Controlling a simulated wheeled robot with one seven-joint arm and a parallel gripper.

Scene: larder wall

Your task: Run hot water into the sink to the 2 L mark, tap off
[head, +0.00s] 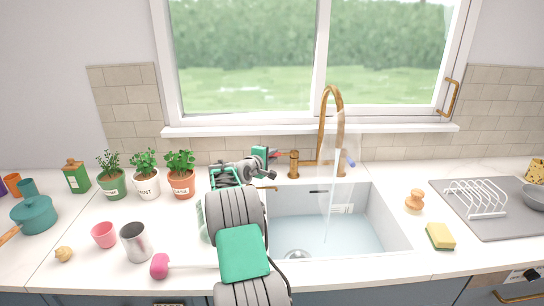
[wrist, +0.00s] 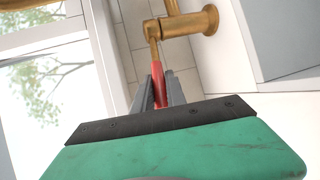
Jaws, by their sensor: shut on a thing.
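The white sink (head: 395,235) is set in the counter. The brass tap (head: 340,98) arches over it and a clear stream of water (head: 330,205) falls from its spout into the basin. The basin floor looks pale blue; I cannot read the water level. A small marked plate (head: 341,209) is on the back wall, too small to read. The hot lever with a red grip (head: 282,154) is on the left brass valve (head: 293,165). My gripper (head: 274,154) is shut on the red grip, which also shows in the wrist view (wrist: 159,88). A blue-tipped lever (head: 350,161) is at the right.
A sponge (head: 440,236) and dish rack (head: 475,198) are at right. The window sill (head: 400,128) is behind the tap.

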